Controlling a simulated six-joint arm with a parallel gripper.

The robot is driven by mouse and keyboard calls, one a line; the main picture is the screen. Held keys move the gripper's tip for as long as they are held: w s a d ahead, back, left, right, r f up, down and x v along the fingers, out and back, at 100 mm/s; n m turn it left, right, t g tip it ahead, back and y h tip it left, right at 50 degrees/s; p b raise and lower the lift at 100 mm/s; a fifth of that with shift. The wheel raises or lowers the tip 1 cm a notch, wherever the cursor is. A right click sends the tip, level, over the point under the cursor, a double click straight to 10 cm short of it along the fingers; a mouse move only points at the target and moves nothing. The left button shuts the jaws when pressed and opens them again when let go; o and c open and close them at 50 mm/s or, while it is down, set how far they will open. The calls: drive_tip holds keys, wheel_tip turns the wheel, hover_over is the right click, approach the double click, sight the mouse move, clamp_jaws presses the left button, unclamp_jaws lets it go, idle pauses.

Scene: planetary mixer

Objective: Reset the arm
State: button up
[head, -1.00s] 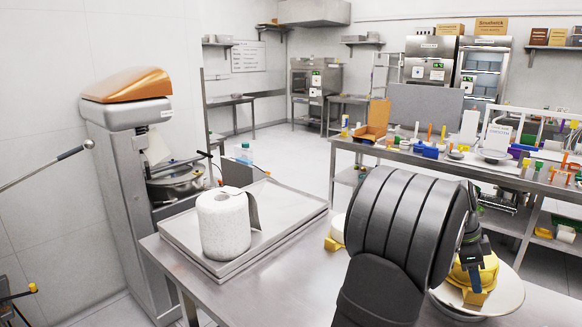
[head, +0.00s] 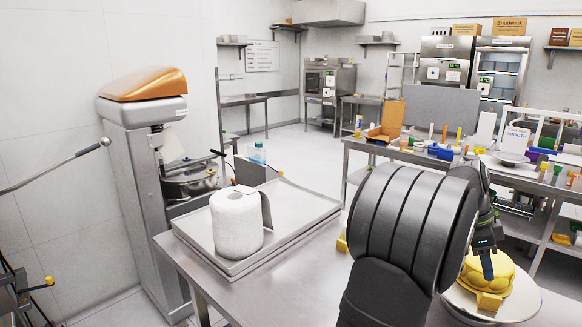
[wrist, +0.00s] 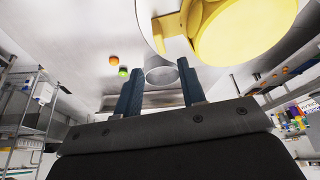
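My gripper (wrist: 159,68) shows in the wrist view with its two dark blue fingers apart and nothing held between them. In the head view my gripper (head: 486,262) is seen side-on at the right, partly hidden by my arm, close to a yellow object (head: 500,272). The yellow object sits on a round white disc (head: 522,308) on the near steel table. The wrist view shows a yellow object (wrist: 245,30) beyond the right finger. I cannot tell if they touch. The planetary mixer (head: 150,200), grey with an orange top (head: 143,84), stands at the left.
A white paper roll (head: 236,225) stands on a metal tray (head: 300,205) on the near table (head: 285,285). A small yellow piece (head: 342,244) is partly behind my arm. A cluttered bench (head: 420,158) stands behind, at the right. The table front left of my arm is clear.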

drive_tip(key=x, duration=1)
drive_tip(key=shift+s+f, duration=0.15)
drive_tip(key=shift+f, duration=0.05)
drive_tip(key=v, duration=1.7)
drive_tip(key=n+t+h, duration=0.1)
drive_tip(key=n+t, duration=0.1)
drive_tip(key=n, duration=0.1)
approach(492, 296)
drive_tip(key=shift+w+d+f+n, duration=0.4)
drive_tip(key=shift+w+f, duration=0.05)
drive_tip(key=shift+w, duration=0.1)
drive_tip(key=shift+o, duration=0.2)
